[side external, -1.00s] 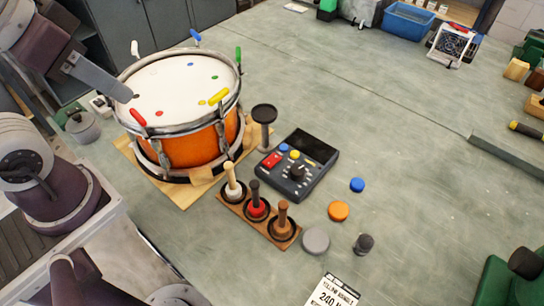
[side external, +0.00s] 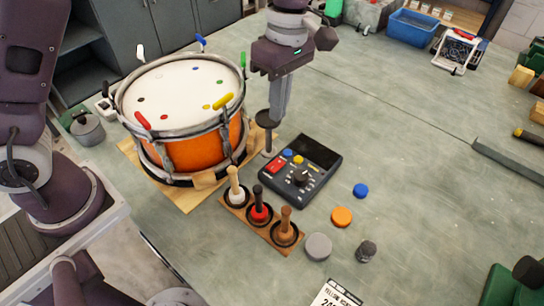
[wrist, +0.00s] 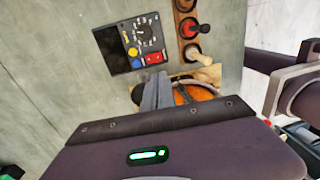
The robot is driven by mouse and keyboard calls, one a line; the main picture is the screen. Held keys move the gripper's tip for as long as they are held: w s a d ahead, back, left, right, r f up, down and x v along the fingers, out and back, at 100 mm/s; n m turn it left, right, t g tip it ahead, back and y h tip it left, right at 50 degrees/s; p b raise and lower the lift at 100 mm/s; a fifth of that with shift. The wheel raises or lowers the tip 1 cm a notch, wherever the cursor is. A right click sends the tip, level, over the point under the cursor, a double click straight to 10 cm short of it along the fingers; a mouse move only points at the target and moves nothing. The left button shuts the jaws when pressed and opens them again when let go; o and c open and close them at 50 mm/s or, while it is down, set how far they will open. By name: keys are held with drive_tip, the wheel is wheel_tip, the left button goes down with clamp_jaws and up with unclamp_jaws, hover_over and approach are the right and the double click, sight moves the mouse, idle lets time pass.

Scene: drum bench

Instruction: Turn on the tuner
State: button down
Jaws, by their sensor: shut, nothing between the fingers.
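The tuner (side external: 318,157) is a dark box lying on the bench right of the drum, with a black screen, a red button (side external: 276,164), a blue button, a yellow button and a black knob (side external: 301,179). Its screen is dark. In the wrist view the tuner (wrist: 112,48) is at upper left, with its red button (wrist: 154,58) near the fingers. My gripper (side external: 273,120) is shut and empty, pointing down above the bench behind the tuner, near the dark round stand. In the wrist view my gripper (wrist: 154,82) shows its fingers together, apart from the tuner.
An orange drum (side external: 185,140) with coloured keys stands on a wooden board at left. A dark round-topped stand (side external: 267,119) is between drum and tuner. A wooden rack (side external: 260,222) holds three mallets in front. Loose discs lie right of it.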

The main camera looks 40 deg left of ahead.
sight(271, 169)
drive_tip(key=f, duration=0.4)
drive_tip(key=s+f, duration=0.1)
drive_tip(key=f, duration=0.9)
drive_tip(key=shift+s, duration=0.4)
drive_tip(key=shift+s+f, duration=0.1)
drive_tip(key=shift+f, duration=0.1)
drive_tip(key=shift+w+r, duration=0.3)
drive_tip(key=shift+w, duration=0.5)
